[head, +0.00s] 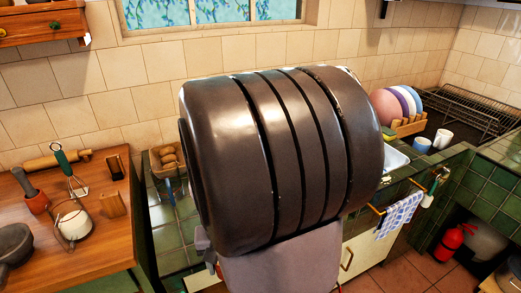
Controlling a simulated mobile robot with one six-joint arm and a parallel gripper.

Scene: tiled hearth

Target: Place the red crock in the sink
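No red crock is clearly recognisable in the head view. A small orange-red pot (37,203) with a dark handle standing in it is on the wooden counter at left; I cannot tell if it is the crock. A white edge (396,160), likely the sink's rim, shows just right of a large dark ribbed form, which seems to be my own arm. That form fills the middle and hides most of the basin. My gripper is not in view.
The wooden counter (92,250) holds a rolling pin (55,160), a whisk, a white jar and a dark pan (14,245). Plates (393,106) in a rack, two cups (443,138) and a wire rack stand at right. A red extinguisher (452,240) is below.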

